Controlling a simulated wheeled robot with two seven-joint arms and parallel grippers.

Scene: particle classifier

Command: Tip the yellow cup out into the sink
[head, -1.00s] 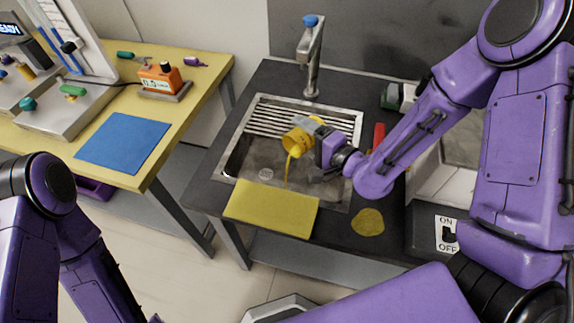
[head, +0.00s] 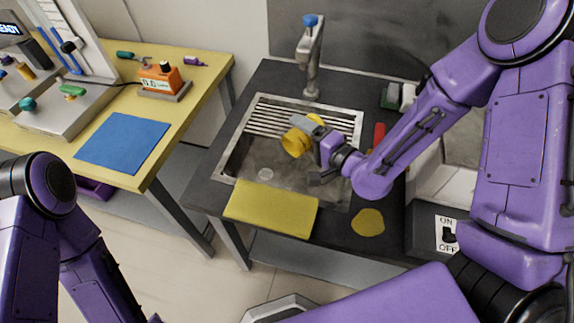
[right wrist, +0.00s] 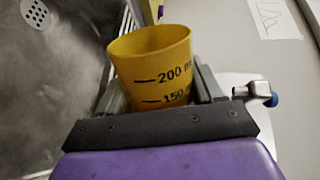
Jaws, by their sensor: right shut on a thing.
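The yellow cup (head: 295,143) is held over the sink (head: 262,157) in the head view. My right gripper (head: 312,135) is shut on it. In the right wrist view the cup (right wrist: 155,70) sits between the fingers, with black volume marks and its rim facing away from the gripper. The cup is tilted in the head view. The sink drain (head: 265,174) is visible. My left arm is at the lower left of the head view; its gripper is out of view.
A faucet (head: 311,60) with a blue top stands behind the sink. A yellow sponge cloth (head: 272,208) lies at the sink's front edge, with a round yellow patch (head: 368,222) to its right. A yellow table (head: 205,75) with a blue mat (head: 122,142) is at left.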

